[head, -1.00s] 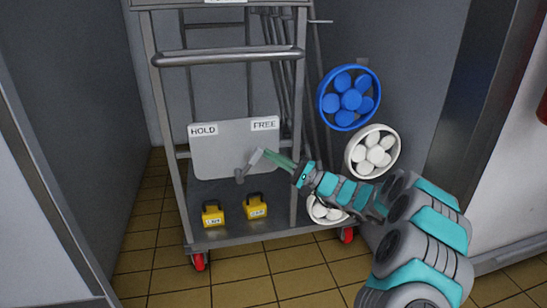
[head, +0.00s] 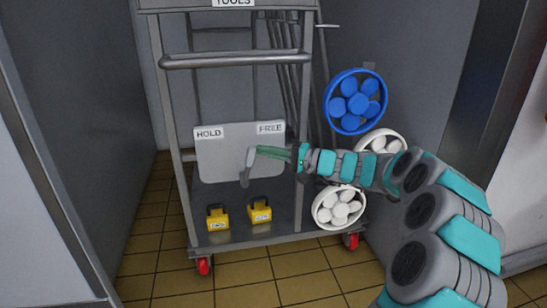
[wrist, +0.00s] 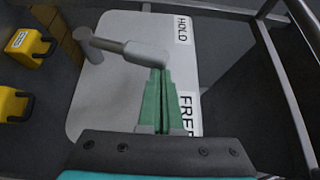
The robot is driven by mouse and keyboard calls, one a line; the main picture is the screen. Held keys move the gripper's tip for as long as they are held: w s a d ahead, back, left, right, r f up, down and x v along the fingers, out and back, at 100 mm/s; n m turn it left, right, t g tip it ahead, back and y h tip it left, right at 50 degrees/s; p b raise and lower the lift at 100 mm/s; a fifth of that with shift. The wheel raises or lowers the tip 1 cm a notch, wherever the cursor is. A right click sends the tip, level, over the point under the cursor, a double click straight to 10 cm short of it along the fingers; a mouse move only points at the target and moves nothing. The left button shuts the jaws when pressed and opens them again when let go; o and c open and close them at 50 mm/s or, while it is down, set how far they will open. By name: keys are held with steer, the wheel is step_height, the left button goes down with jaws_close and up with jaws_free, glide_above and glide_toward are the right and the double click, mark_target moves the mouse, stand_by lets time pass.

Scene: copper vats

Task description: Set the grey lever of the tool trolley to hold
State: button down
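The tool trolley (head: 236,61) stands in a niche. Its pale panel (head: 215,165) reads HOLD (head: 209,133) at upper left and FREE (head: 270,128) at upper right. The grey lever (head: 248,167) pivots at the panel's lower edge and points almost straight up, between the labels. In the wrist view the lever (wrist: 125,49) reaches from its pivot at left to my fingertips. My gripper (head: 256,151) is at the lever's tip, on its FREE side. In the wrist view its green fingers (wrist: 160,75) lie close together, shut, against the lever's end; nothing shows between them.
Two yellow padlock-like blocks (head: 217,218) (head: 260,210) sit on the trolley's lower shelf. A blue wheel (head: 355,102) and white wheels (head: 339,208) (head: 381,143) are to the right, near my arm. Grey walls close in the niche; tiled floor is clear in front.

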steer(key=shift+s+a+r+n+h+p, duration=0.2)
steer(key=shift+s+a+n+h+p, duration=0.4)
steer(key=shift+a+h, duration=0.95)
steer(key=shift+s+a+r+n+h+p, duration=0.35)
steer(key=shift+a+n+h+p, duration=0.45)
steer(key=shift+a+h, duration=0.75)
steer(key=shift+s+a+r+n+h+p, duration=0.1)
steer(key=shift+s+a+n+h+p, duration=0.55)
steer(key=shift+a+h, duration=0.9)
steer(key=shift+w+a+f+y, duration=0.1)
steer(key=shift+a+y, duration=0.25)
steer(key=s+d+r+p, duration=0.1)
steer(key=s+d+r, duration=0.1)
steer(key=d+r, duration=0.7)
steer(key=shift+d, duration=0.3)
